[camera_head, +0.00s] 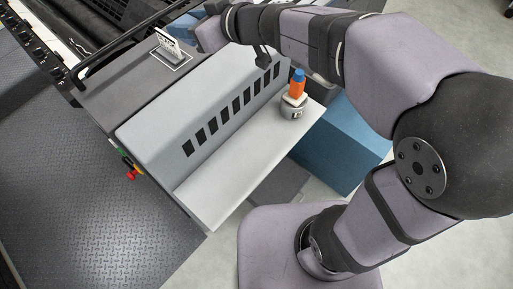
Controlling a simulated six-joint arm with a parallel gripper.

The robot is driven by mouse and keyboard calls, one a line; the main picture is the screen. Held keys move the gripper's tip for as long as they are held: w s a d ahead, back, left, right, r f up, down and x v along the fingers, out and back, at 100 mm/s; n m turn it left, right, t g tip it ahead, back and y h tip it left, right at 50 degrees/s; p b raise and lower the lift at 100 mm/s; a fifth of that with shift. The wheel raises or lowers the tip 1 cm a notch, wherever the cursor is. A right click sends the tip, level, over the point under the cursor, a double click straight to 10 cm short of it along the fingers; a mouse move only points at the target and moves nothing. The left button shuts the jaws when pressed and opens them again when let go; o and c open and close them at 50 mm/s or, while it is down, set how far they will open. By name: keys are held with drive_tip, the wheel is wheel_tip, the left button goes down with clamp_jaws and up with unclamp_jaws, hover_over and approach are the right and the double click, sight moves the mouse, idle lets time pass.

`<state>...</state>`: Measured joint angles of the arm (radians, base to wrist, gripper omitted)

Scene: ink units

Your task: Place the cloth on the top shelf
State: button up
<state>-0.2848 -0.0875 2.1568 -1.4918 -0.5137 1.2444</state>
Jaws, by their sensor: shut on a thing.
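I cannot make out a cloth in this view. My arm reaches from the right across the top of the picture, over the grey machine (190,100). A small dark part (263,60) hangs below my forearm and may belong to my gripper. My forearm and wrist hide the fingertips and anything between them. The machine's dark upper surface (122,82) is at the upper left. I cannot tell whether it is the top shelf. A lower pale ledge (235,180) runs along the machine's front.
A small upright plate (172,46) stands on the dark surface. A blue box (345,145) is below right. The ledge's middle is clear.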

drive_tip(key=d+b, duration=0.2)
drive_tip(key=d, duration=0.8)
drive_tip(key=b, duration=0.2)
hover_over(265, 140)
wheel_tip(265, 140, down, 30)
drive_tip(key=shift+m+h, duration=0.3)
drive_tip(key=shift+f, duration=3.35)
drive_tip(key=shift+f, duration=0.1)
drive_tip(key=shift+f, duration=2)
drive_tip(key=shift+f, duration=0.1)
